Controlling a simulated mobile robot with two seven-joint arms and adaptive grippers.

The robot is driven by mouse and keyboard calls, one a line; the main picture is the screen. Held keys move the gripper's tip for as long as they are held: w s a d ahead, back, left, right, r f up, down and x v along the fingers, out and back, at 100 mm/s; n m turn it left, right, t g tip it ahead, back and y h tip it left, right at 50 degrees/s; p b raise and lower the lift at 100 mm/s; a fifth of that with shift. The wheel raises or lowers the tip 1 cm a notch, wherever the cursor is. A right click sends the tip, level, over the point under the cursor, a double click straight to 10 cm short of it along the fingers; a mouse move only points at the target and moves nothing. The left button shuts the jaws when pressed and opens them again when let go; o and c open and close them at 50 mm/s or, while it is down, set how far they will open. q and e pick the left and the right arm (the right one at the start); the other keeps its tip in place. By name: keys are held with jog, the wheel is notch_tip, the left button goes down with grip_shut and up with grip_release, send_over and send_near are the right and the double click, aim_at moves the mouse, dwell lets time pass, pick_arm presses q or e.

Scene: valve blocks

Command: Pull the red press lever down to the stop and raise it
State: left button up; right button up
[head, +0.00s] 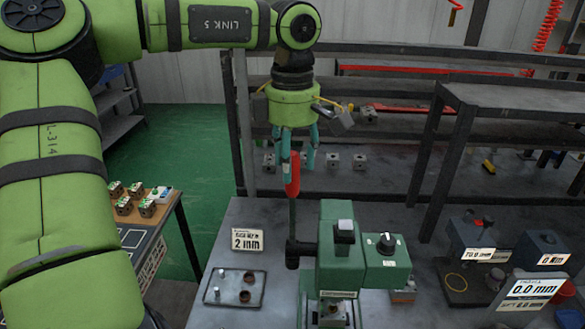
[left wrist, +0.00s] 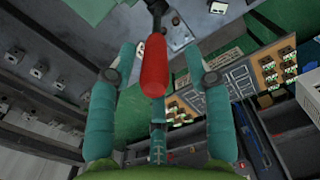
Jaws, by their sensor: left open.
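The red press lever handle (head: 292,176) tops a dark rod (head: 291,220) that stands upright at the left side of the green press (head: 338,255). My left gripper (head: 298,158) points down from above, with its teal fingers around the red handle. In the left wrist view the red handle (left wrist: 154,66) lies between the spread fingers (left wrist: 158,62), with a gap on each side. The gripper is open and holds nothing. The far end of the rod is partly cut off in that view. My right gripper is not in view.
A dark shelf frame (head: 430,160) stands behind. Gauge blocks and a "0.0 mm" display (head: 536,289) are at right. A side table (head: 158,236) holds several small blocks.

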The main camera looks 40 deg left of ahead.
pick_arm(q)
jog(key=f, duration=0.2)
jog(key=f+p, duration=0.1)
jog(key=shift+w+a+f, duration=0.25)
jog(key=shift+w+a, duration=0.05)
jog(key=shift+f, duration=0.2)
jog(key=shift+d, duration=0.1)
grip_shut()
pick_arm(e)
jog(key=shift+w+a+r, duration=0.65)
